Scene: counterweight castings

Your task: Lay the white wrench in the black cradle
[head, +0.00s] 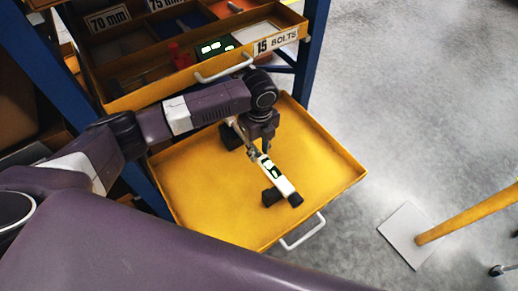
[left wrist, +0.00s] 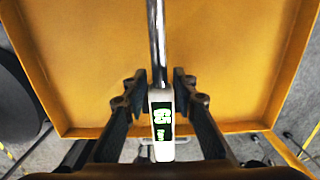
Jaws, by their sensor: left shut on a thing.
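The white wrench (head: 279,177) has a white body with a lit green display, a metal shaft and a dark end. My left gripper (head: 254,151) is shut on it. In the left wrist view the wrench body (left wrist: 161,125) lies between the two fingers (left wrist: 157,92), its shaft pointing to the top. The black cradle (head: 270,197) shows as two dark blocks in the yellow drawer, partly behind my gripper and the wrench. The wrench runs roughly along the line of the blocks and appears above them; I cannot tell the exact gap. My right gripper is not in view.
The open yellow drawer (head: 200,190) has raised rims and a white handle (head: 302,232); its floor is otherwise clear. A blue post (head: 312,50) stands behind. A yellow pole (head: 468,215) rises at right.

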